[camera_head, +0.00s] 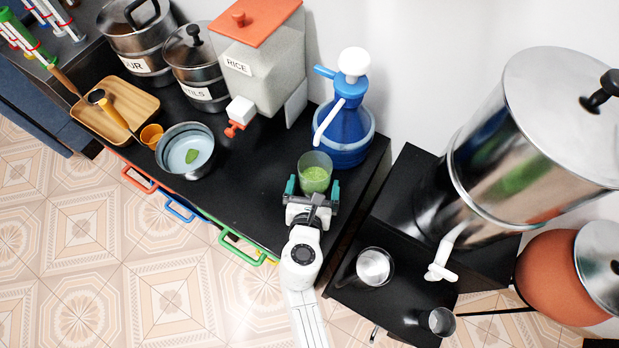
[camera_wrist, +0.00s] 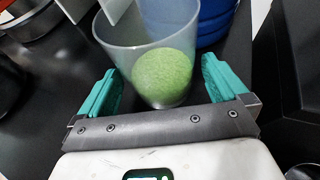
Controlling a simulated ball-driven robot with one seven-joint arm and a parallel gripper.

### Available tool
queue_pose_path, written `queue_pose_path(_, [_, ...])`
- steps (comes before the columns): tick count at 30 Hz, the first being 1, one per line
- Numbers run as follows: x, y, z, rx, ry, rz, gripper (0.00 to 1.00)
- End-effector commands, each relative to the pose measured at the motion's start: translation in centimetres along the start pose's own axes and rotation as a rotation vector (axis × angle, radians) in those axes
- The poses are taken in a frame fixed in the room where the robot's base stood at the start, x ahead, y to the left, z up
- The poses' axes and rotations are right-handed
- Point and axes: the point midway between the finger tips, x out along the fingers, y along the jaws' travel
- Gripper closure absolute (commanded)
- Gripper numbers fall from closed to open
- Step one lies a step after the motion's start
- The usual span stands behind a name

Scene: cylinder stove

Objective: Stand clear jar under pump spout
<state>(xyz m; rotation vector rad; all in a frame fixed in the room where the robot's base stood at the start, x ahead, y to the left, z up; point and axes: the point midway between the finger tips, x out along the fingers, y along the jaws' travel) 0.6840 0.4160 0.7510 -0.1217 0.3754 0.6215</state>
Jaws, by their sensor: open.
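A clear jar (camera_head: 315,172) stands upright on the black counter with something green showing in or through its bottom. It also shows in the wrist view (camera_wrist: 160,50). The blue pump bottle (camera_head: 345,125) stands just behind it. Its white spout (camera_head: 328,121) curves down above the jar's far side; I cannot tell whether it is exactly over the opening. My gripper (camera_head: 312,188) is open at the jar's near side, with teal fingers left and right of it. In the wrist view the gripper (camera_wrist: 165,95) shows gaps between the fingers and the jar.
Left of the jar are a rice dispenser (camera_head: 255,65), a metal bowl (camera_head: 186,150), a wooden tray (camera_head: 115,108) and two lidded pots. On the right, a large steel urn (camera_head: 530,130) stands above a lower black stand with a metal cup (camera_head: 374,267). Counter left of the jar is clear.

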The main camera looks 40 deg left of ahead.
Motion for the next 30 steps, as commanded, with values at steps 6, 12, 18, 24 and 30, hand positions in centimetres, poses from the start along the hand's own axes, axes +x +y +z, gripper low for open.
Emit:
queue_pose_path(6, [-4.9,0.0,0.1,0.001,0.001,-0.001,0.0])
queue_pose_path(12, [-8.0,0.0,0.1,0.001,0.001,-0.001,0.0])
queue_pose_path(18, [-9.2,0.0,0.1,-0.001,0.0,-0.001,0.0])
queue_pose_path(24, [-9.3,0.0,0.1,-0.001,-0.001,-0.001,0.0])
queue_pose_path(30, [-9.3,0.0,0.1,-0.001,-0.001,-0.001,0.0])
